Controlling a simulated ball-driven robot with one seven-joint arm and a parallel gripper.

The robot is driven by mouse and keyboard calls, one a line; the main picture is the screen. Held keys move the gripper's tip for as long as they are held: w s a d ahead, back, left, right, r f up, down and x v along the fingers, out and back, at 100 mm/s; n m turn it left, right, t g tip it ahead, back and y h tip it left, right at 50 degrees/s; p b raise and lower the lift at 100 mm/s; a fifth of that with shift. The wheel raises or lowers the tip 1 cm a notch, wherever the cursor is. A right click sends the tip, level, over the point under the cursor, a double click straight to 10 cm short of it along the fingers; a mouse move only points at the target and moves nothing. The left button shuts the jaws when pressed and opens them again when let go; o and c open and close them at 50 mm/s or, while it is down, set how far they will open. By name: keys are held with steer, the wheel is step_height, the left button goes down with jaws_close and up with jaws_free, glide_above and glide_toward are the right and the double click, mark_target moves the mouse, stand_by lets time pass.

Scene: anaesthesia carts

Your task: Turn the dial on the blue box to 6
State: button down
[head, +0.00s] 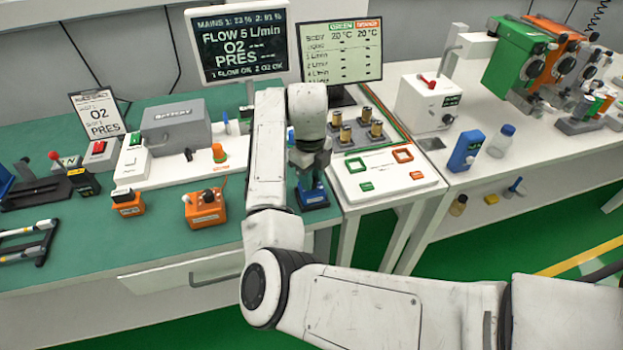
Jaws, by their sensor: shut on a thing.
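The blue box (314,200) stands near the front right edge of the green-topped bench (165,233). My gripper (312,176) points down over it, with the fingers closed at the top of the box. The dial is hidden behind the fingers, so its setting cannot be read. My arm comes in from the lower right and bends up over the bench edge.
Two orange boxes (206,208) (128,202) stand to the left. A white panel with brass cylinders (376,132) is close on the right. Two screens (238,42) (342,52) stand behind. The bench front is clear left of my arm.

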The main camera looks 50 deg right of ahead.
steer(key=shift+m+b, duration=0.75)
steer(key=shift+m, duration=1.05)
steer(key=c, duration=0.9)
jaws_free()
step_height(320, 180, up, 11)
steer(key=shift+w+a+f+b, duration=0.1)
steer(key=shift+a+f+b, duration=0.05)
steer(key=shift+b, duration=0.25)
